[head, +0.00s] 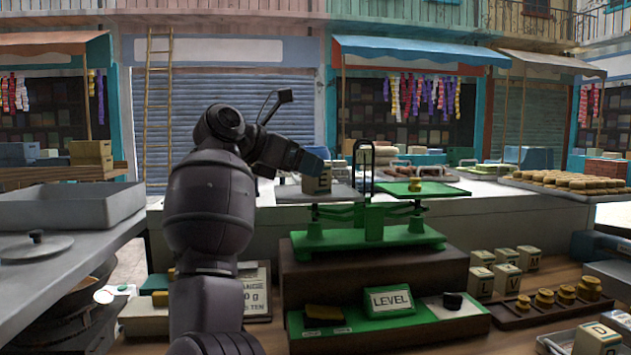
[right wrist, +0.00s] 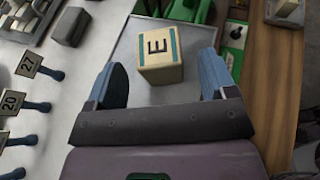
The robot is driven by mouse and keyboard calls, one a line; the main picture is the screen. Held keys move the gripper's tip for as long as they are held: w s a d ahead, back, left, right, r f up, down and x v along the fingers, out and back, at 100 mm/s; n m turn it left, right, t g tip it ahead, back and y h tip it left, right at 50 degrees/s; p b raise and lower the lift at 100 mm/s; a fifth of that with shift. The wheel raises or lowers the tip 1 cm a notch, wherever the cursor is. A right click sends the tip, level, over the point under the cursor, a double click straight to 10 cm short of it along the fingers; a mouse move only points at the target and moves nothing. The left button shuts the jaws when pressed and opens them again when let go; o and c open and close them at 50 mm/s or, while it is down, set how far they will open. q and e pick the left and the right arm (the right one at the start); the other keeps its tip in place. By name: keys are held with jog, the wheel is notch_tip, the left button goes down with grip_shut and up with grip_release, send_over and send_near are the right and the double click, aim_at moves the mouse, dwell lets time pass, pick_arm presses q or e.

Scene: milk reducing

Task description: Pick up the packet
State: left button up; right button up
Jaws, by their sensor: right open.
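My left gripper is not in view.
A green balance scale (head: 370,236) stands on a dark stepped block, close to the right of the tray. Several lettered blocks (head: 507,279) and brass weights (head: 543,299) are at the right. A grey metal bin (head: 70,205) stands at the left.

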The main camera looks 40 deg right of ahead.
jog(key=x, duration=0.4)
jog(key=shift+d+f+b, duration=0.1)
jog(key=shift+f+b, duration=0.1)
jog(key=shift+b, duration=0.15)
jog(key=shift+d, duration=0.35)
jog(key=shift+c, duration=0.2)
